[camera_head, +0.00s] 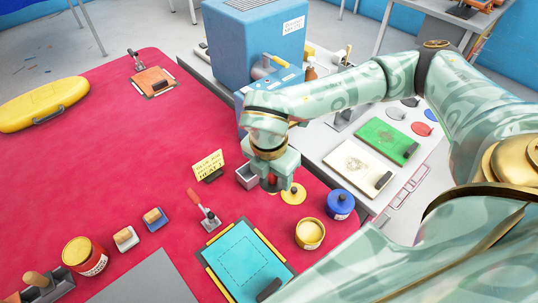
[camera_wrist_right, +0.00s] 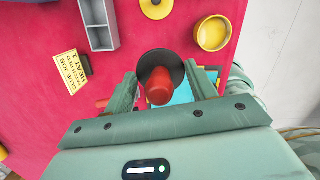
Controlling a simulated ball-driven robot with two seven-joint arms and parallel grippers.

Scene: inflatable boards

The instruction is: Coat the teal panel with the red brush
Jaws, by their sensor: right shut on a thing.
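The teal panel (camera_head: 248,262) lies flat near the front of the red table, with a dashed outline and yellow strips along its edges. A part of it shows behind my gripper in the right wrist view (camera_wrist_right: 183,92). My right gripper (camera_head: 272,180) is above the table, beyond the panel, between the grey tray and the yellow lid. It is shut on the red brush (camera_wrist_right: 158,88), whose red handle has a dark round disc behind it. The disc hides the brush's far end. My left gripper is not in view.
An open yellow tin (camera_head: 310,234), a blue tin (camera_head: 340,204) and a yellow lid (camera_head: 293,194) stand near the panel. A red-handled tool (camera_head: 206,212) lies left of it, below a yellow sign (camera_head: 208,165). The table's left middle is clear.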

